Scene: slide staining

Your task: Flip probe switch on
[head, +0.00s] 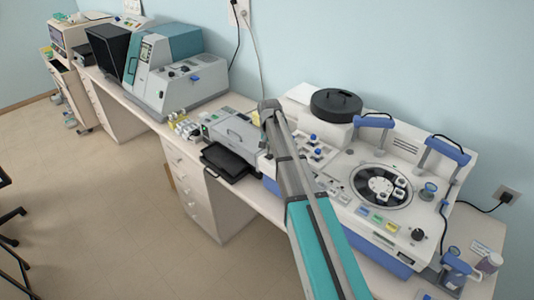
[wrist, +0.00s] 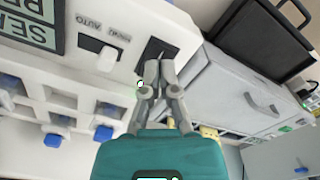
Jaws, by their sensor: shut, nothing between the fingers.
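In the wrist view, the white machine's panel (wrist: 125,15) fills the upper left. A dark switch recess (wrist: 162,50) sits at the panel's right edge, with a small lever-like shape in it. Left of it is a pale switch (wrist: 106,58) in a dark slot, near the word AUTO and a smaller label I cannot read surely. I cannot tell which one is the probe switch. My gripper (wrist: 158,70) is shut and empty, its fingertips at the lower edge of the dark recess; contact is unclear. In the head view my arm hides the gripper and the switches.
A grey box with a handle (wrist: 235,85) stands close right of my gripper. A black tray (head: 228,162) juts over the bench edge. Blue-knobbed valves (wrist: 53,140) lie left. The large white machine (head: 300,105) and a teal-grey instrument (head: 185,85) stand on the bench.

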